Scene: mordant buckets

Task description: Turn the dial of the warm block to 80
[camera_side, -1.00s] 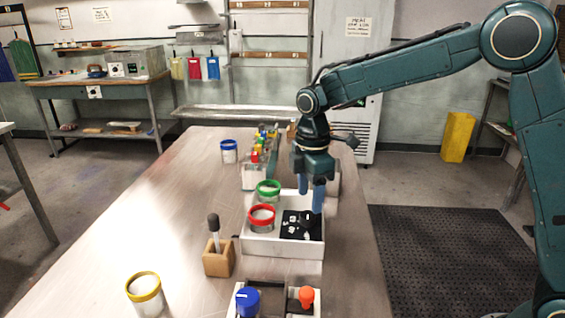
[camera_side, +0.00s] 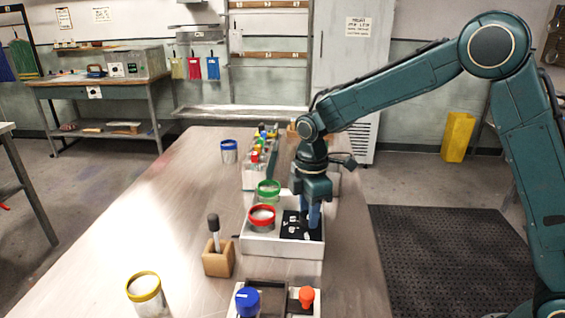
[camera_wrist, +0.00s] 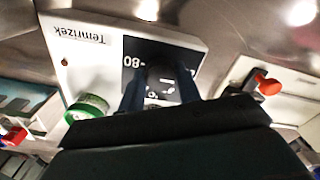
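The warm block (camera_side: 283,246) is a white box on the table. It has a black dial panel (camera_side: 290,232) at its right side. In the wrist view the white box (camera_wrist: 90,62) is labelled "Temrizek", and its black panel (camera_wrist: 133,48) shows an "80" mark. A dark dial (camera_wrist: 160,76) with a white line is partly hidden between my fingers. My gripper (camera_side: 309,224) points down at the panel. In the wrist view my gripper (camera_wrist: 160,92) has its fingers apart, one on each side of the dial. I cannot tell whether they touch it.
A box with blue and orange knobs (camera_side: 273,300) is in front. The table's left side is mostly clear.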

